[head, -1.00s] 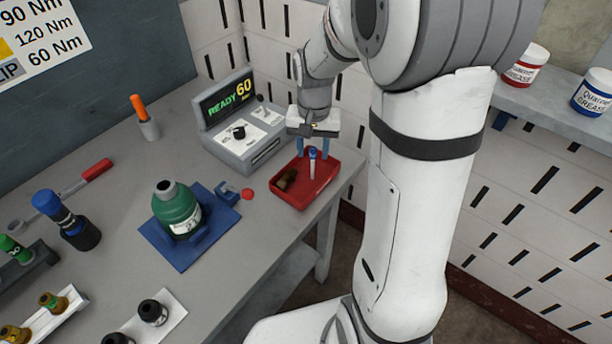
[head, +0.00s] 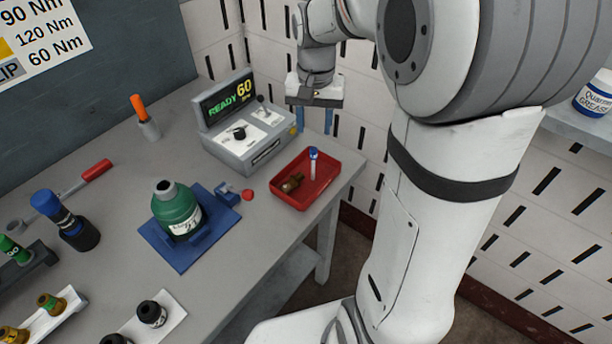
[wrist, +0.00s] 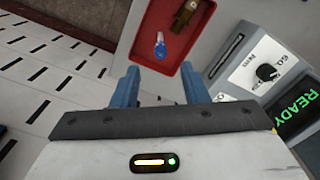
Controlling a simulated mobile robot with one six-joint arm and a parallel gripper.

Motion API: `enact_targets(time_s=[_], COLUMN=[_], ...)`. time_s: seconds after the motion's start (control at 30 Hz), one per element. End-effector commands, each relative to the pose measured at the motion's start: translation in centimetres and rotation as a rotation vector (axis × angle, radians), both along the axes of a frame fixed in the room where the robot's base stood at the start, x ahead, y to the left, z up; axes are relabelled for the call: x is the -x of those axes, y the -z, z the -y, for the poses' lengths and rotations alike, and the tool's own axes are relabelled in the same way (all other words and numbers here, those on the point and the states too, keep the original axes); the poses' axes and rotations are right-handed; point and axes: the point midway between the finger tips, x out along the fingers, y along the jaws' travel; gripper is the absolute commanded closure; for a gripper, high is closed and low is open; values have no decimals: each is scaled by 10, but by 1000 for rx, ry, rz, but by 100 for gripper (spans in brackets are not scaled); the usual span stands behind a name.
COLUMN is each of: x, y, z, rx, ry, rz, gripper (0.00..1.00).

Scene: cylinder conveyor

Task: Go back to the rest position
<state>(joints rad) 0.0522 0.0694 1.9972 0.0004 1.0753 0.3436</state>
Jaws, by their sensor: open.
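My gripper (head: 314,122) is open and empty, with its two blue fingers pointing down. It is raised above and behind the red tray (head: 326,190), apart from it. In the wrist view the fingers (wrist: 160,88) show apart, with nothing between them, and the red tray (wrist: 143,50) lies beyond them. A blue-capped tube with a pale body (head: 313,163) stands in the tray. A brown, brass-like fitting (head: 292,183) lies beside it in the tray.
A grey control box (head: 245,125) reading READY 60 stands left of the tray. A green cylinder (head: 176,210) sits on a blue fixture (head: 187,262). A grease jar (head: 594,95) is on the right shelf.

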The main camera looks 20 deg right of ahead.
Motion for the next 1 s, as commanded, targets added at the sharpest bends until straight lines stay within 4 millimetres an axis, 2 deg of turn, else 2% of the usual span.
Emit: enact_targets(time_s=[0.27,0.37,0.47,0.6,0.8,0.9,1.0], x=[2,12,36,82,138,155,164], y=[-1,-6,-14,-21,-17,-12,-9], z=[0,-2,-6,-11,-17,-19,-19], rx=[0,2,5,16,38,47,54], ry=[-3,-26,-77,-180,-314,-356,-382], rz=[3,22,58,129,216,243,258], gripper=[60,60,60,60,60,60,60])
